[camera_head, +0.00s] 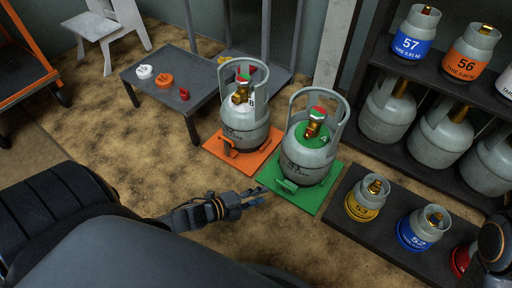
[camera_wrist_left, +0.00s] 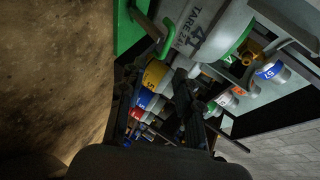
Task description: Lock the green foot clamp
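The green foot clamp (camera_head: 287,186) is a small green bar at the near-left edge of the green scale plate (camera_head: 318,198). A grey gas cylinder (camera_head: 309,158) with a green collar stands upright on that plate. In the left wrist view a green bar that looks like the clamp (camera_wrist_left: 146,22) shows at the top, beside the cylinder (camera_wrist_left: 205,32). My left gripper (camera_head: 260,196) is open and empty, low over the floor, left of the clamp and apart from it. My right gripper's fingers are not in view.
An orange scale plate (camera_head: 238,164) with another cylinder (camera_head: 243,122) stands to the left. A low grey table (camera_head: 190,98) is behind it. Shelves of cylinders (camera_head: 405,165) and a dark platform (camera_head: 385,229) with more cylinders flank the right. Floor (camera_head: 105,140) at left is clear.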

